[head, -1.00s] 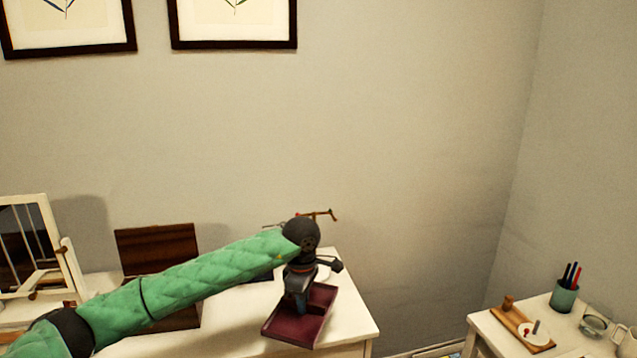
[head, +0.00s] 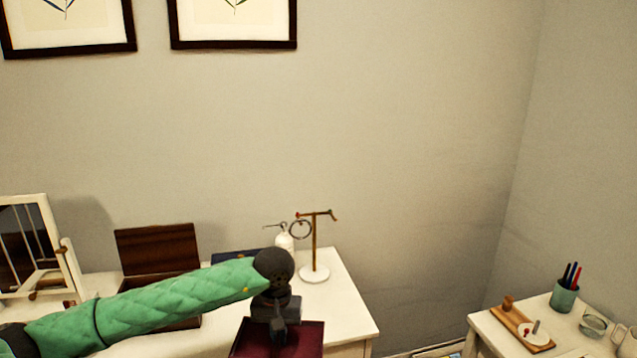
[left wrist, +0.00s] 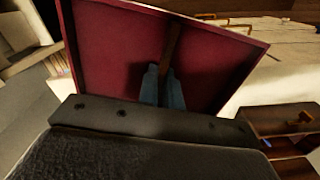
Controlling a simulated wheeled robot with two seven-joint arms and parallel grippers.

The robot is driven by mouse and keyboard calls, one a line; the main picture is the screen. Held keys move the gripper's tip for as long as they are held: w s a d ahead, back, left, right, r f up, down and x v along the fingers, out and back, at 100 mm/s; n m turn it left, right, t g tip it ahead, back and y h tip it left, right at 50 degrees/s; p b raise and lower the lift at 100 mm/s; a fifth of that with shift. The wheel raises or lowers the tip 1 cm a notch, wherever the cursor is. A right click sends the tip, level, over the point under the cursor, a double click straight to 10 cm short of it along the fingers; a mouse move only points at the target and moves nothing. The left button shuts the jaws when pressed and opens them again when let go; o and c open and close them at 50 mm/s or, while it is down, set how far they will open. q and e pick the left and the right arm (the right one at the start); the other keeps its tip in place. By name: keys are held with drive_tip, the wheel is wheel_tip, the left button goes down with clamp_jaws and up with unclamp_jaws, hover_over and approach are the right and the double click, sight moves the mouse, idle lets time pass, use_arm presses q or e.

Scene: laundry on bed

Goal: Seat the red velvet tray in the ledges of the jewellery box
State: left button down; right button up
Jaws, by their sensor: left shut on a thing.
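The red velvet tray (head: 305,341) is a shallow dark red tray, cut off by the bottom edge of the head view. My left gripper (head: 278,338) is shut on the tray's central divider. In the left wrist view the blue-grey fingertips (left wrist: 162,88) pinch the brown divider (left wrist: 173,45) inside the tray (left wrist: 215,70). The jewellery box (head: 158,249) is dark wood with its lid standing open, left of the tray on the white table. My green left arm hides most of the box's body and its ledges. The tray is apart from the box. My right gripper is not in view.
A T-shaped jewellery stand (head: 315,245) and a white bottle (head: 284,241) stand at the back of the white table (head: 345,315). A white-framed mirror (head: 28,245) is at far left. A side table at right holds a pen cup (head: 564,298).

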use_arm(q)
drive_tip(key=s+a+f, duration=0.7)
drive_tip(key=a, duration=0.4)
drive_tip(key=shift+a+f+n, duration=0.15)
drive_tip(key=shift+n, duration=0.25)
